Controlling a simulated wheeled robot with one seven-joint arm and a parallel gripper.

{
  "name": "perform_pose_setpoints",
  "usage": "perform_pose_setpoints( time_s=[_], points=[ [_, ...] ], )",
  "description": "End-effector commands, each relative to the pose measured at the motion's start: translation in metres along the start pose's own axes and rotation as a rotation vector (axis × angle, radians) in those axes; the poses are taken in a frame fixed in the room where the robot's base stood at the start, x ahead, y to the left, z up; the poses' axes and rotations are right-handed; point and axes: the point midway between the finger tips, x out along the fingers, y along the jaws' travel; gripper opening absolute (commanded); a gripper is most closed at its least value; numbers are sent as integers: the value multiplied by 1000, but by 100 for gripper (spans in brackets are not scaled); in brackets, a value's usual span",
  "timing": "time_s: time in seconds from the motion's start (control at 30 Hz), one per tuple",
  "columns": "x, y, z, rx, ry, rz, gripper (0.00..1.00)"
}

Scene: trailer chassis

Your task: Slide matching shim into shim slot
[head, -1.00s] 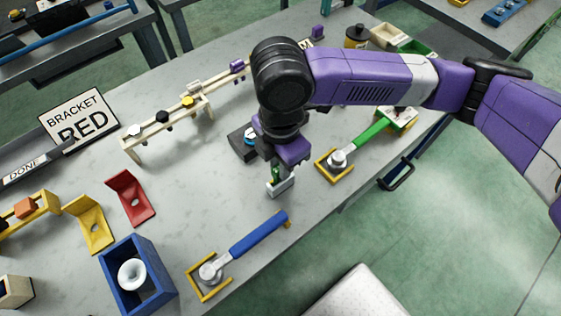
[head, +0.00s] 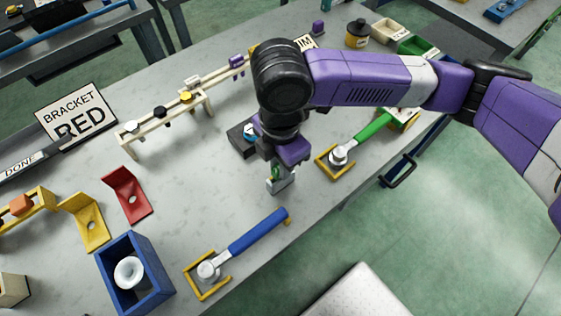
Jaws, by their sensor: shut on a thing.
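My gripper (head: 277,178) points down over the middle of the table, below my purple and black wrist. It is shut on a small green piece (head: 275,172), which is probably the shim; my fingers hide most of it. A small grey-white block (head: 283,185) shows right at the fingertips. I cannot tell whether the green piece is inside a slot there or just above it. A sign ending in "IM" (head: 304,43) stands at the back, partly hidden by my arm.
A wooden rack (head: 165,122) with coloured knobs stands behind left. A blue-handled wrench (head: 240,245) lies in front and a green-handled wrench (head: 365,140) to the right. A dark block (head: 241,138) sits close behind my gripper. Red (head: 128,197) and yellow brackets (head: 86,222) and a blue box (head: 135,277) are at left.

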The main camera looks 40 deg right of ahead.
Motion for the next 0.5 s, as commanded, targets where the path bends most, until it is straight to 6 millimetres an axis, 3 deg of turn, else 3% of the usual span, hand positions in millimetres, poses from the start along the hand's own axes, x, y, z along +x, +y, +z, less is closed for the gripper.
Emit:
perform_pose_setpoints(
  time_s=[0.5],
  points=[
    [10,0,0,0,0,0,0]
  ],
)
